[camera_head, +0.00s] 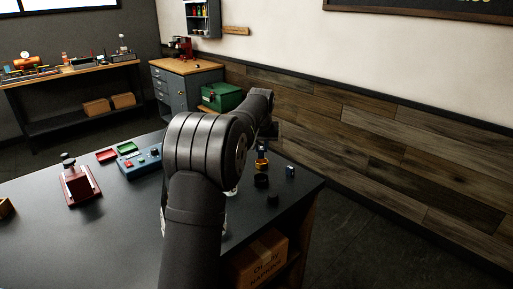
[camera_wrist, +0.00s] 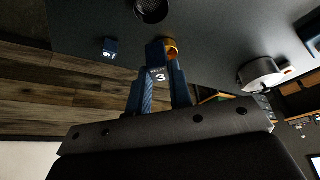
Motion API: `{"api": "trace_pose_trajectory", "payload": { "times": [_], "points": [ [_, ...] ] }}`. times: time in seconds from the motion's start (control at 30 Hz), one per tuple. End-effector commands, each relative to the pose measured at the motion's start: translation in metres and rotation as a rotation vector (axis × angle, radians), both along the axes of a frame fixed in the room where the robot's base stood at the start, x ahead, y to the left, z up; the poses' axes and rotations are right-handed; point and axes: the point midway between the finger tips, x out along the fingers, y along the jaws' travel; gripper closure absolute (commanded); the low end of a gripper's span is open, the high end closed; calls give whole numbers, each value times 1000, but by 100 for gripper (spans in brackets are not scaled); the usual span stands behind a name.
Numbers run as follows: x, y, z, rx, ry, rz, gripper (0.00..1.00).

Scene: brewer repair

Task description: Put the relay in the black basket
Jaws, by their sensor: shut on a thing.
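My gripper (camera_wrist: 155,80) is shut on a blue relay (camera_wrist: 157,64) with a white "3" on its face. The relay is held between the two blue fingers. In the head view, the held relay (camera_head: 262,146) shows small at the end of my arm, above the dark table. A round black basket with a mesh-like inside (camera_wrist: 152,9) is at the top edge of the wrist view, cut off by the frame; it appears as a dark round shape (camera_head: 261,181) in the head view. The relay appears apart from the basket.
An orange-gold ring-shaped thing (camera_wrist: 172,49) is partly hidden behind the held relay. Another blue block (camera_wrist: 110,45) with white marks stands nearby on the table (camera_wrist: 80,20). A pale cylindrical thing (camera_wrist: 260,74) lies right. A blue control box (camera_head: 140,162) stands left of my arm.

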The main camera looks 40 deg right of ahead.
Motion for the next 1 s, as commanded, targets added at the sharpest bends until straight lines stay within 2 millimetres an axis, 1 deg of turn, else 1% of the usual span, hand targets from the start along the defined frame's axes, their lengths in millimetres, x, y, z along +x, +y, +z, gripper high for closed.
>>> {"api": "trace_pose_trajectory", "payload": {
  "times": [0.13, 0.27, 0.8, 1.0],
  "points": [
    [-1, -1, -3, 1, 0, 22, 100],
    [-1, -1, -13, 2, 1, 23, 100],
    [-1, -1, -77, 2, 1, 21, 100],
    [-1, -1, -97, 2, 1, 21, 100]
  ]
}}
